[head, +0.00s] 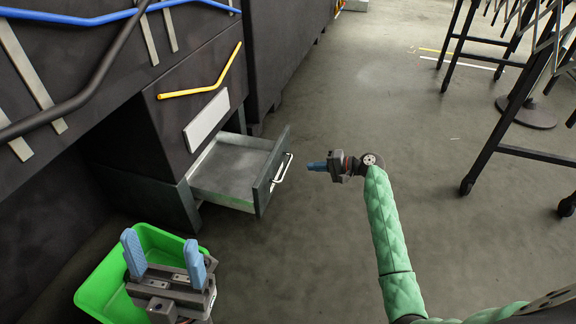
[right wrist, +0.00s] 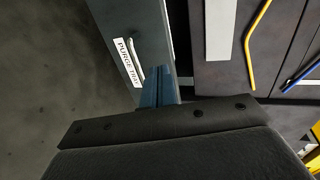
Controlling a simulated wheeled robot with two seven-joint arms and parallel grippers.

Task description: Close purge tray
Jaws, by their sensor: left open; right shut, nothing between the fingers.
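The purge tray (head: 234,168) is a grey drawer standing pulled out of the dark cabinet in the head view. Its front panel (head: 266,182) carries a pale bar handle (head: 283,170). In the right wrist view the handle (right wrist: 137,52) shows beside a white "PURGE TRAY" label (right wrist: 128,62). My right gripper (head: 310,166) is shut and empty, a little to the right of the handle, its fingers pointing at the front panel. In the right wrist view its blue fingers (right wrist: 158,85) overlap the panel; contact cannot be told. My left gripper (head: 165,252) is open and empty, low at the left.
A green bin (head: 98,285) lies beneath and beside my left gripper. The dark cabinet (head: 190,120) has a yellow bar (head: 205,90) and a blue bar (head: 60,17). Black-legged stands (head: 500,145) are at the right. The floor between (head: 390,110) is clear.

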